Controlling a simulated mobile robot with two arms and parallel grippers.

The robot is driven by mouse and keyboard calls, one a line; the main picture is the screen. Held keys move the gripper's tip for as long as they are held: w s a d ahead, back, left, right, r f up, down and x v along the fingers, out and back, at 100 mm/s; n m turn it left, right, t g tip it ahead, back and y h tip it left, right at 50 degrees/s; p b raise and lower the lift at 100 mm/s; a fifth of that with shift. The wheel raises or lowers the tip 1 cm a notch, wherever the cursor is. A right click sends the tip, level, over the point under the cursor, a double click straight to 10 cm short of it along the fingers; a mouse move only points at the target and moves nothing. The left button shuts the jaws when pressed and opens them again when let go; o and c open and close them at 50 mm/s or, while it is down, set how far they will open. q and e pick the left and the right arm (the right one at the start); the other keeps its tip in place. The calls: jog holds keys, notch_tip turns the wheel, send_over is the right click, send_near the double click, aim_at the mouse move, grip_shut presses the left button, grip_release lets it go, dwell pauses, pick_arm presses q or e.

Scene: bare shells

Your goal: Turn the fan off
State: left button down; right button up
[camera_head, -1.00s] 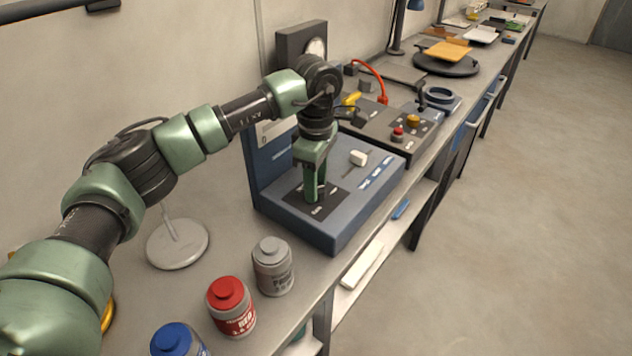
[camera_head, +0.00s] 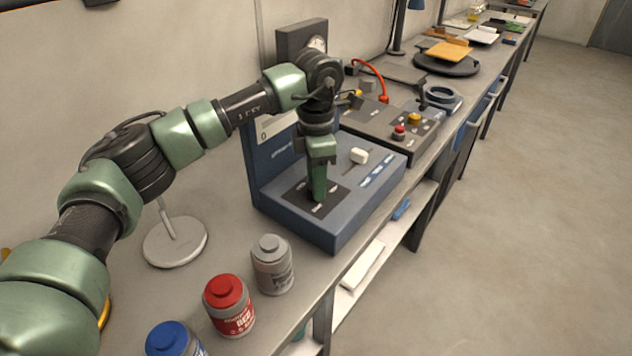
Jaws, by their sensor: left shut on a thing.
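A blue console (camera_head: 330,232) with a raised back panel stands on the bench. Its top has a dark plate (camera_head: 295,197) and a white slider knob (camera_head: 359,156) in a slot. My left gripper (camera_head: 319,197) points down with its fingertips at the dark plate. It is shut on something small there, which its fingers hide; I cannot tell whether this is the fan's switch. I cannot make out a fan for certain. My right gripper is not in view.
Gray (camera_head: 272,266), red (camera_head: 230,306) and blue (camera_head: 172,340) cans stand in front of the console. A round white stand base (camera_head: 175,243) is at the left. A panel with a red button (camera_head: 398,132) lies behind the console. The floor at right is clear.

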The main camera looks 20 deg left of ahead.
pick_arm(q)
jog(key=n, duration=0.4)
jog(key=shift+r+n+b, duration=0.1)
jog(key=shift+n+b, duration=0.2)
jog(key=shift+b, duration=0.05)
jog(key=n, duration=0.3)
jog(key=shift+w+n, duration=0.1)
jog(key=shift+n, duration=0.3)
jog(key=n, duration=0.4)
jog(key=shift+b, duration=0.4)
jog(key=shift+r+n, duration=0.1)
jog(key=shift+n, duration=1.9)
jog(key=c, duration=0.9)
grip_release()
